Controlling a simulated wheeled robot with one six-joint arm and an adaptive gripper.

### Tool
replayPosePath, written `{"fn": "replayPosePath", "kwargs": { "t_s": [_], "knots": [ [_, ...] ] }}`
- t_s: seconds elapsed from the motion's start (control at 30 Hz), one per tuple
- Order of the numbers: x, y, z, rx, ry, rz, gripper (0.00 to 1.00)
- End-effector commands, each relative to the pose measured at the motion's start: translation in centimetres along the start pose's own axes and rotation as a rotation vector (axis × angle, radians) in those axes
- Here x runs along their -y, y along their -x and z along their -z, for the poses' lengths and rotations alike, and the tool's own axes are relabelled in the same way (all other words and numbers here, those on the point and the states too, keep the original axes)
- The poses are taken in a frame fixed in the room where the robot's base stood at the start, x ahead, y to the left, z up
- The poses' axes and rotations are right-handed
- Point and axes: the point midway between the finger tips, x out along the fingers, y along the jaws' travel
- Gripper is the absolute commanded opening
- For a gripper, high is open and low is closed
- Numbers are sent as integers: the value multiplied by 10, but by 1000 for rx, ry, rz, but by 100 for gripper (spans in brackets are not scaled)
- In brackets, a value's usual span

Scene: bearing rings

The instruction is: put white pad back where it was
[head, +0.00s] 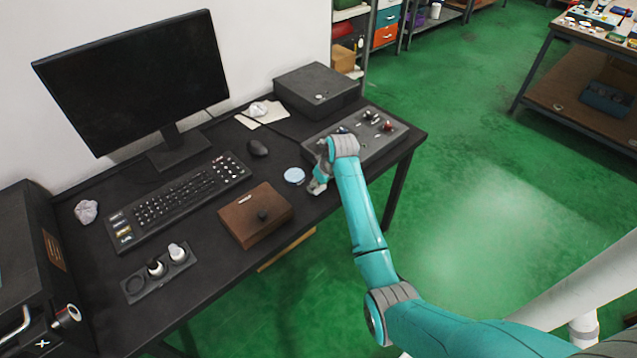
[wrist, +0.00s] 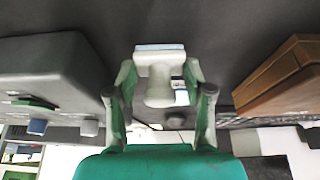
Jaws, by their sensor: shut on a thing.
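My gripper (wrist: 160,88) is shut on a white pad (wrist: 159,58), a white knob-like stem with a wide flat end that has a pale blue face. In the head view my gripper (head: 318,184) is over the desk's front edge, between the brown box and the grey control box. A dark holder (head: 160,278) lies at the desk's front left. Its left round recess is empty; two white knobbed pieces (head: 177,252) stand in the other places.
The grey control box (head: 385,141) is at right. A keyboard (head: 180,203), mouse (head: 257,148) and monitor (head: 140,80) are behind.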

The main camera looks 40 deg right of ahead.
Motion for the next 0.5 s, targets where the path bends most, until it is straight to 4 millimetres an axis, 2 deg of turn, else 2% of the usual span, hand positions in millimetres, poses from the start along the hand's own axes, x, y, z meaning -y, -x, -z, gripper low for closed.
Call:
{"fn": "replayPosePath", "kwargs": {
  "t_s": [0.03,0.1,0.13,0.5],
  "knots": [
    [0,-1,0,1,0,0,56],
    [0,-1,0,1,0,0,74],
    [0,0,0,1,0,0,76],
    [0,3,1,-1,0,0,76]
  ]
}}
